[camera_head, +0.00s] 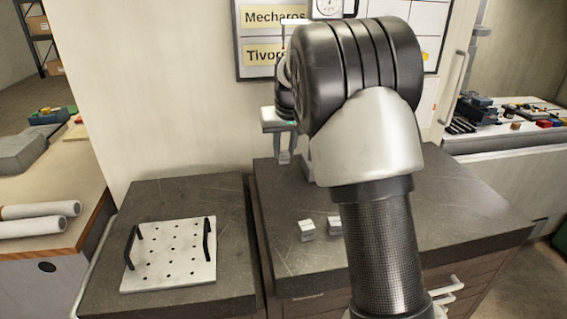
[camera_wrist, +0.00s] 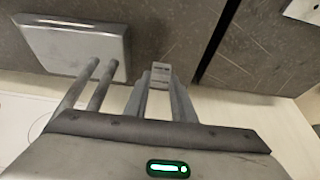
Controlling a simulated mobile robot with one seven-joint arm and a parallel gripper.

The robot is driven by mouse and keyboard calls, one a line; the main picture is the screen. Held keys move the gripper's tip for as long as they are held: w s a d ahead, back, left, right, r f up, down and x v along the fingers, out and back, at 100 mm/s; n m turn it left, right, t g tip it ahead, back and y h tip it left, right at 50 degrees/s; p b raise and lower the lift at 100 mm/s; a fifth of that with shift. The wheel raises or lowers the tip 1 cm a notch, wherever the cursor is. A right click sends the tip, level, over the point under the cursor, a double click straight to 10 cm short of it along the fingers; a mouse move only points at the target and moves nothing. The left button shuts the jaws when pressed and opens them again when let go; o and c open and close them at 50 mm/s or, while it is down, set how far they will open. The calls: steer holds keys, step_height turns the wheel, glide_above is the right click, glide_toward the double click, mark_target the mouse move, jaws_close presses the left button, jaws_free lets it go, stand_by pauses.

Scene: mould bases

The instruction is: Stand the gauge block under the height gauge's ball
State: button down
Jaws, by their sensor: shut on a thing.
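My gripper (camera_head: 285,158) hangs over the rear left of the dark bench top, left of my arm. In the wrist view my gripper (camera_wrist: 160,80) is shut on a small grey block, which I take as the gauge block (camera_wrist: 160,69), held at the fingertips. In that view the height gauge's grey base plate (camera_wrist: 75,48) lies left of the held block, with two round posts (camera_wrist: 101,86) rising from it. In the head view my arm covers most of the gauge; its dial (camera_head: 328,7) shows at the top.
Two small grey blocks (camera_head: 307,230) (camera_head: 334,226) stand on the bench in front of my gripper. A white perforated plate (camera_head: 180,282) with black handles lies on the left bench, across a narrow gap. A wall board (camera_head: 262,18) hangs behind.

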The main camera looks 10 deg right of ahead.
mark_target(285, 158)
step_height(285, 158, down, 4)
steer(key=shift+f, duration=0.1)
steer(key=shift+w+f, duration=0.25)
steer(key=shift+f, duration=0.1)
steer(key=shift+f, duration=0.25)
steer(key=c, duration=1.5)
jaws_free()
steer(key=shift+r, duration=0.1)
